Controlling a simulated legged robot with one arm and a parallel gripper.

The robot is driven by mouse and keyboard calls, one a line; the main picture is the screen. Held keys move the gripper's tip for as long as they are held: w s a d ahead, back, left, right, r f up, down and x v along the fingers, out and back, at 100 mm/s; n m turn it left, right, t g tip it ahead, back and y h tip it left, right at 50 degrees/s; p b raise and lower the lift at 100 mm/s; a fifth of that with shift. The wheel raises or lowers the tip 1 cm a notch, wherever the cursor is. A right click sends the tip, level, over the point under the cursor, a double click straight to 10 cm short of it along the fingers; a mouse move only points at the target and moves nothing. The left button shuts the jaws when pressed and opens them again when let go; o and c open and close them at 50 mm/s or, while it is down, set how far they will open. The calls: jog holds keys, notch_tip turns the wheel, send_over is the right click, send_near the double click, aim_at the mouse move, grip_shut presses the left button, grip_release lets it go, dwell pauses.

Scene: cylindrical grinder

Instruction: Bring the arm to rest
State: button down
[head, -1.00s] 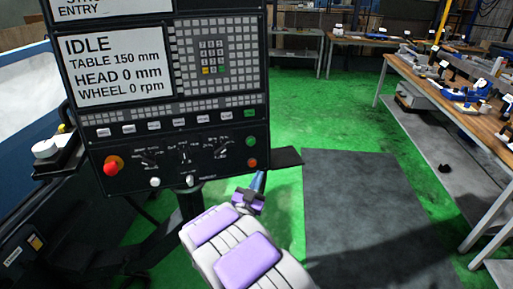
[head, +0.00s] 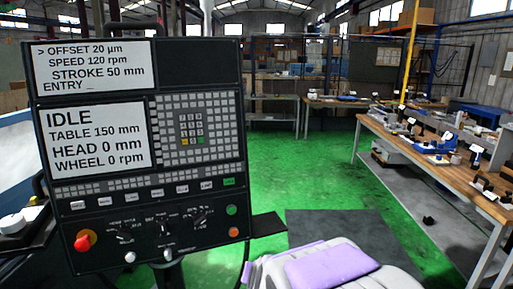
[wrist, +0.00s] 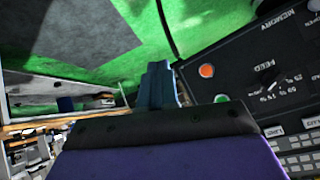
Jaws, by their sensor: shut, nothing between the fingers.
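My gripper (wrist: 158,84) shows in the wrist view as blue-grey fingers that are together, with nothing between them. It points past the lower part of the control panel, with green floor behind it. In the head view my own arm, white with purple pads, lies low at the bottom right of the panel. The gripper itself is out of the head view. The control panel (head: 140,150) stands upright at the left, and its screen reads IDLE, table 150 mm, head 0 mm, wheel 0 rpm. Its edge also shows in the wrist view (wrist: 240,75), seemingly apart from the fingers.
A red stop knob (head: 85,240) sits at the panel's lower left. A wooden workbench (head: 420,150) with blue tools runs along the right. A dark mat (head: 335,228) lies on the open green floor (head: 300,170). More benches stand at the back.

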jog(key=s+d+r+g, duration=0.1)
jog(key=s+d+g, duration=0.2)
jog(key=s, duration=0.9)
jog(key=s+d+r+n+g+h, duration=0.1)
jog(key=s+d+g, duration=0.3)
jog(key=s, duration=0.9)
jog(key=s+d+r+n+g, duration=0.1)
jog(key=s+d+g, duration=0.2)
jog(key=s, duration=0.9)
jog(key=d, duration=0.3)
jog(key=shift+s+d+g, duration=0.25)
jog(key=shift+s+g, duration=0.15)
